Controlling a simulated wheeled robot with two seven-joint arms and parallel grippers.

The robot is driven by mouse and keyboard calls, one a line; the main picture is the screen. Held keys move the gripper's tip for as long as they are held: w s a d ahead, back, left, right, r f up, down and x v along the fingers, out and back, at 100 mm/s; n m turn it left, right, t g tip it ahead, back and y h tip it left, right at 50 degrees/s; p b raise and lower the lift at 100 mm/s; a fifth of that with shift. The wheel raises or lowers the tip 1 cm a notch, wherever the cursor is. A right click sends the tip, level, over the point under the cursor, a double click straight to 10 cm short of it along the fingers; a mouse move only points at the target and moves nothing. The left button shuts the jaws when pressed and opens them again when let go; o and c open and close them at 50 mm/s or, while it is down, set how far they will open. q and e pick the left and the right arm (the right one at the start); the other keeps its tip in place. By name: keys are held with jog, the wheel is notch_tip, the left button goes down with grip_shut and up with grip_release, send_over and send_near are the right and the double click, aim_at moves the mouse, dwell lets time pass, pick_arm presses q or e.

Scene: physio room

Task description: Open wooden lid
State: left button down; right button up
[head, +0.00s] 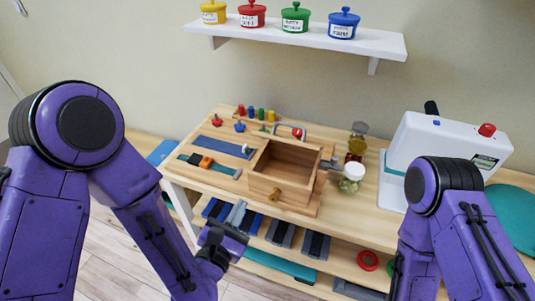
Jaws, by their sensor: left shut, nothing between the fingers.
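A wooden box (259,183) stands on the wooden table with its top open, and I see into its bare inside. A round wooden knob (275,194) is on its front side. I cannot make out a separate wooden lid over the box. My left gripper (237,213) is shut and empty, in front of the table's edge and to the lower left of the box, apart from it. My right arm comes in at the lower right, and its gripper is out of view.
Left of the box lie a blue strip (223,146) and a strap with an orange piece (206,162). Glass jars (349,184) and a white machine (446,141) stand to the right. Lower shelves hold dark blocks (316,244). A wall shelf (300,37) carries coloured pots.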

pick_arm(q)
jog(key=w+d+r+n+b, duration=0.1)
jog(key=w+r, duration=0.1)
jog(key=w, duration=0.2)
jog(key=w+d+r+n+b, duration=0.1)
jog(key=w+d+r+b, duration=0.1)
jog(key=w+r, duration=0.1)
jog(key=w+d+r+n+t+h+b, duration=0.1)
jog(key=w+d+r, duration=0.1)
jog(key=w, duration=0.3)
jog(key=shift+d+r+n+b, duration=0.25)
jog(key=shift+r+n+b, duration=0.1)
jog(key=shift+r, duration=0.15)
jog(key=shift+w+f, duration=0.1)
